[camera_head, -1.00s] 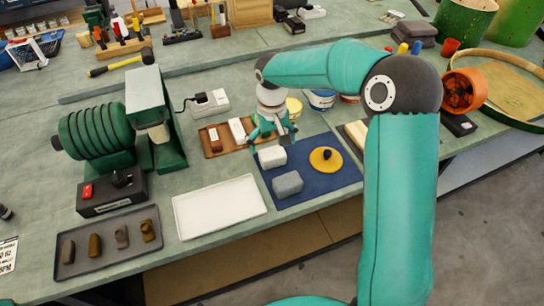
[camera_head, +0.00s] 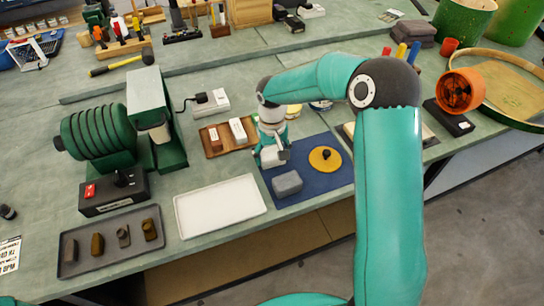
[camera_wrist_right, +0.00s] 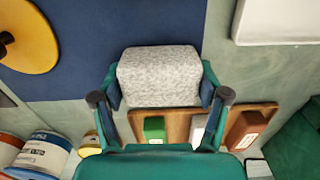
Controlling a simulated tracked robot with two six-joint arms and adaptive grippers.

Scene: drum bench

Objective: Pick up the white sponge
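In the right wrist view the white sponge (camera_wrist_right: 160,76) lies between the two fingertips. My right gripper (camera_head: 272,152) is down over it, with one finger at each side. The fingers (camera_wrist_right: 160,88) are very close to its sides or touching them; I cannot tell whether they grip it. The sponge appears to be still at the mat. My left gripper is not in view.
A white tray (camera_head: 219,207) is at the left. A wooden board (camera_head: 217,147) with blocks stands behind.

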